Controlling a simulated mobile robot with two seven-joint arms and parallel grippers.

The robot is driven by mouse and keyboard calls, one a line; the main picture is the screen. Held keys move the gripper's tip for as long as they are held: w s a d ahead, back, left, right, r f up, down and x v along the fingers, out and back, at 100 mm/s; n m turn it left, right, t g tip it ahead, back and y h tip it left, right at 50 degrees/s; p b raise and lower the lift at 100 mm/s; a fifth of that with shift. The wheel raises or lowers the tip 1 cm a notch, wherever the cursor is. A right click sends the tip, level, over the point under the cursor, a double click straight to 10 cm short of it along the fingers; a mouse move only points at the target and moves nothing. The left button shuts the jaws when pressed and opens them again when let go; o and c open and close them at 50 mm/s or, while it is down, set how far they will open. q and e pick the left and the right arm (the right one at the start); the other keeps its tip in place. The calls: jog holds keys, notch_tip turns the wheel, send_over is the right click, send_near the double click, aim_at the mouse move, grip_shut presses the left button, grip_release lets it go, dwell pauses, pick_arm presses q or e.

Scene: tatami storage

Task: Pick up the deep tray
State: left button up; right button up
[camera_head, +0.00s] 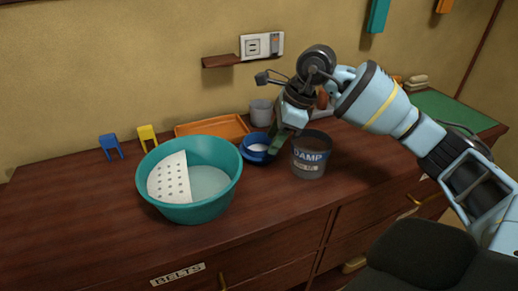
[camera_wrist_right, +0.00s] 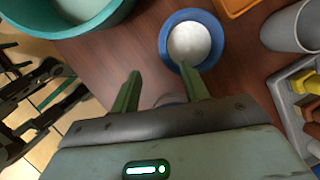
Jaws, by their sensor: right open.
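An orange rectangular tray (camera_head: 200,127) lies at the back of the dark wooden top, against the wall; its corner shows in the right wrist view (camera_wrist_right: 236,7). A grey tray with yellow pieces in it (camera_wrist_right: 287,97) also shows at the right edge of the wrist view. I cannot tell which one is the deep tray. My right gripper (camera_head: 277,148) is over the top beside a blue bowl with white contents (camera_head: 256,148). Its green fingers (camera_wrist_right: 160,82) are apart and hold nothing. My left gripper is out of view.
A teal basin (camera_head: 178,207) with a white perforated sheet stands front left. A labelled grey can (camera_head: 311,163) stands right of the bowl, and a grey cup (camera_head: 261,112) behind it. Blue (camera_head: 111,147) and yellow (camera_head: 147,137) clips stand at the back. The left top is clear.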

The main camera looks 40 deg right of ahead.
jog(key=shift+w+x, duration=0.2)
jog(key=shift+x, duration=1.55)
jog(key=shift+w+x, duration=0.2)
jog(key=shift+x, duration=1.55)
jog(key=shift+d, duration=0.15)
jog(key=shift+r, duration=0.1)
jog(key=shift+c, duration=0.2)
jog(key=c, duration=0.8)
jog(key=shift+c, duration=0.2)
jog(key=shift+r, duration=0.2)
notch_tip(320, 180, up, 10)
jog(key=shift+f, duration=0.25)
jog(key=shift+r+p, duration=0.15)
jog(key=shift+p, duration=0.2)
